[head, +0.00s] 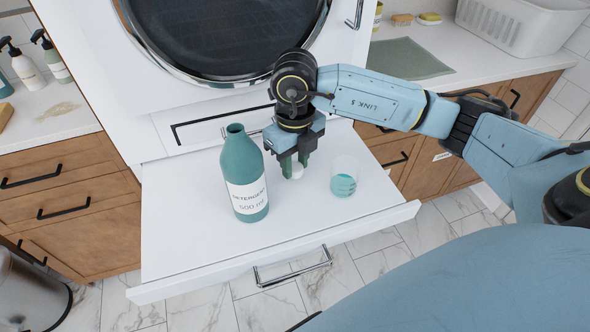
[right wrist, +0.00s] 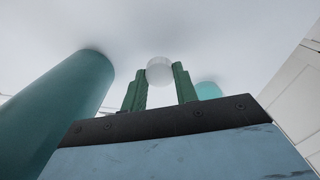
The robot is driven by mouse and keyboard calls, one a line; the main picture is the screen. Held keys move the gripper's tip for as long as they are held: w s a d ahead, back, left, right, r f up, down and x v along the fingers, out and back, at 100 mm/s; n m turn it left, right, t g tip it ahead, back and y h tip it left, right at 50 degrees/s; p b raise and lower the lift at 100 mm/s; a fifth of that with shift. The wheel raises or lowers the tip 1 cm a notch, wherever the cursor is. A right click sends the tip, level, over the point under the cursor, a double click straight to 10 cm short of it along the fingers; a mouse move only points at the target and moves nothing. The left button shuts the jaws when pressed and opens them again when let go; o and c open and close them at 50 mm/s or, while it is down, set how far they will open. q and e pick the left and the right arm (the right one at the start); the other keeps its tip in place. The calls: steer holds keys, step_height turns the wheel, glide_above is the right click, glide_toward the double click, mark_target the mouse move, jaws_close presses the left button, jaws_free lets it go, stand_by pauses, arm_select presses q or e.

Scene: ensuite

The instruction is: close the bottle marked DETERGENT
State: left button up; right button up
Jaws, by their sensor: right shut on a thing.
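The bottle marked DETERGENT (head: 243,170) is teal with a white label. It stands upright and uncapped on a white pull-out shelf (head: 200,258), and its side shows at the left in the right wrist view (right wrist: 60,110). My right gripper (head: 293,168) is just right of the bottle, pointing down at the shelf. Its green fingers are shut on a small round white cap (head: 297,171), which also shows between the fingertips in the right wrist view (right wrist: 159,70). I cannot tell whether the cap touches the shelf. My left gripper is not in view.
A clear cup (head: 344,177) with teal liquid stands close to the right of my right gripper. The machine front with a round door (head: 225,35) rises behind the shelf. The front of the shelf is clear. Pump bottles (head: 25,70) stand on the left counter.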

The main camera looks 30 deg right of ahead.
mark_target(295, 167)
step_height(295, 167, up, 5)
steer(key=shift+r, duration=0.15)
steer(key=shift+r+p, duration=0.3)
steer(key=shift+r, duration=0.4)
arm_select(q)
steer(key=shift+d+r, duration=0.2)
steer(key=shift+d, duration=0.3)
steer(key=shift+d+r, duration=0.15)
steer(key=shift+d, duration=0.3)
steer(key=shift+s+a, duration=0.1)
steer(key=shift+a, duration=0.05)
